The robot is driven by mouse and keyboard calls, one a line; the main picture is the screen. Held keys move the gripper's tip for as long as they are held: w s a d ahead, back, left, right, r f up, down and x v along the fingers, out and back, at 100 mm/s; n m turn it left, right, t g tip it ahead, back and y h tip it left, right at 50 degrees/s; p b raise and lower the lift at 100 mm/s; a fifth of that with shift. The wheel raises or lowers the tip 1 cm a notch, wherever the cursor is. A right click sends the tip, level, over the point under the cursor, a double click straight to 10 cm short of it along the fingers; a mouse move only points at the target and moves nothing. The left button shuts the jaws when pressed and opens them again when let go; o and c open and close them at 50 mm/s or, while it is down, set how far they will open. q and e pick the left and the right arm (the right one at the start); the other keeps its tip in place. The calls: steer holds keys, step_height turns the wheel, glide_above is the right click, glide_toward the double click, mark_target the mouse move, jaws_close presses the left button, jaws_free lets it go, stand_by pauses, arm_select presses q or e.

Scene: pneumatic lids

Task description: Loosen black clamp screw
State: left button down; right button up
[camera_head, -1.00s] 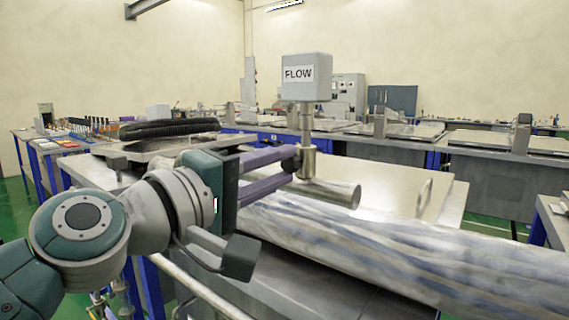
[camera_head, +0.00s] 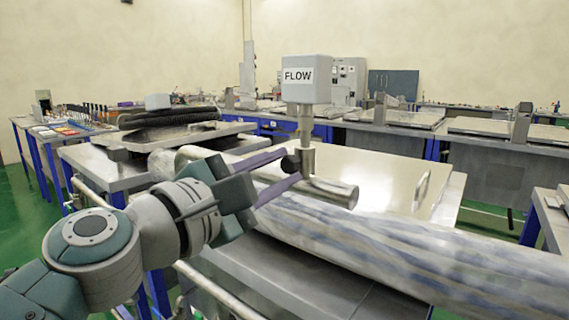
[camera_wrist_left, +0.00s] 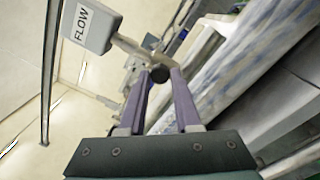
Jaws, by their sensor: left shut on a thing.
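The black clamp screw (camera_head: 290,163) is a small dark round knob on the left side of the metal post under the grey box marked FLOW (camera_head: 306,78). My left gripper (camera_head: 292,166) has its two purple fingers on either side of the knob and is shut on it. In the left wrist view the screw (camera_wrist_left: 160,74) shows between the fingertips (camera_wrist_left: 160,72), with the FLOW box up to the left. The post joins a horizontal metal cylinder (camera_head: 330,192) just below. My right gripper is not in view.
A long pipe wrapped in cloudy blue-white film (camera_head: 400,240) runs just below the cylinder. A flat metal lid with a handle (camera_head: 385,185) lies behind it. Stacked black rings (camera_head: 168,117) lie at the back left. Air around the FLOW box is clear.

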arm_select(q)
steer(key=shift+n, duration=0.5)
steer(key=c, duration=0.6)
jaws_free()
steer(key=shift+s, duration=0.1)
steer(key=shift+s+a, duration=0.2)
steer(key=shift+a, duration=0.05)
steer(key=v, duration=0.9)
steer(key=shift+s, duration=0.15)
